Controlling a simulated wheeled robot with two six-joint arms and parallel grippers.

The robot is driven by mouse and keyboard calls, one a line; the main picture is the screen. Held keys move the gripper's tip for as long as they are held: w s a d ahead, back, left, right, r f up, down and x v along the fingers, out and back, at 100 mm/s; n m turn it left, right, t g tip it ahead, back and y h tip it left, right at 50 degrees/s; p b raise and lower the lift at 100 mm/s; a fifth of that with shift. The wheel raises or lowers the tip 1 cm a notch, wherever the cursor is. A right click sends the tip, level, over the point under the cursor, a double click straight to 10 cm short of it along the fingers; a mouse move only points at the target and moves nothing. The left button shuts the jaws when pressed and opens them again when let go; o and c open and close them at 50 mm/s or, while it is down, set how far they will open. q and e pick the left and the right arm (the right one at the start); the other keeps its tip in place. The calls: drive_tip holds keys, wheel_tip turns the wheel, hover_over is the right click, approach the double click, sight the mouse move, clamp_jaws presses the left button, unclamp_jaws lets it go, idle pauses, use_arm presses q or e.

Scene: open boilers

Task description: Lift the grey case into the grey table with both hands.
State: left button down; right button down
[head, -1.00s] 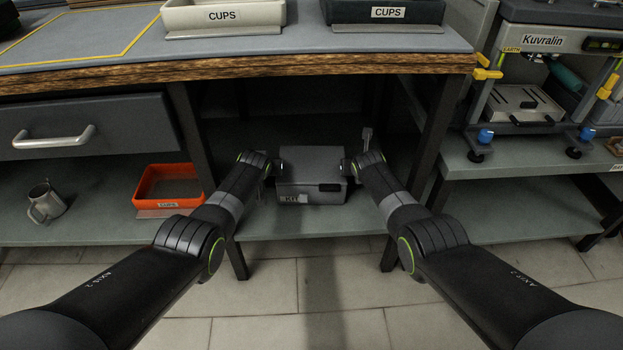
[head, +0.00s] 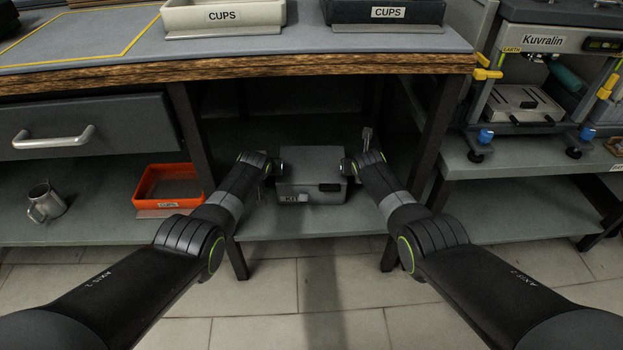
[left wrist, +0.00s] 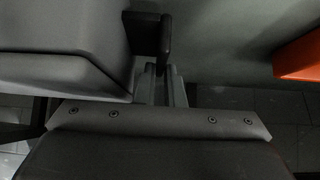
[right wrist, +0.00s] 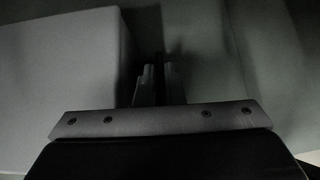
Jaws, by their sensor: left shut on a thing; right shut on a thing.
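The grey case (head: 312,165) stands on the low shelf under the grey table (head: 300,43). A dark latch and a label are on its front. My left gripper (head: 273,166) is at the case's left side, and my right gripper (head: 351,166) is at its right side. In the left wrist view the fingers (left wrist: 164,84) are shut on a dark side handle (left wrist: 150,35) of the case (left wrist: 55,50). In the right wrist view the fingers (right wrist: 156,84) are shut at the side of the case (right wrist: 65,65); the handle there is too dark to make out.
Two cup trays, one pale (head: 222,16) and one dark (head: 385,12), stand on the tabletop. The table's wooden front edge (head: 250,70) overhangs the shelf. Table legs (head: 435,140) flank the case. An orange tray (head: 168,184) and a metal mug (head: 45,203) are left on the shelf.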

use_arm(q)
drive_tip(key=shift+r, duration=0.2)
use_arm(e)
drive_tip(key=shift+r, duration=0.15)
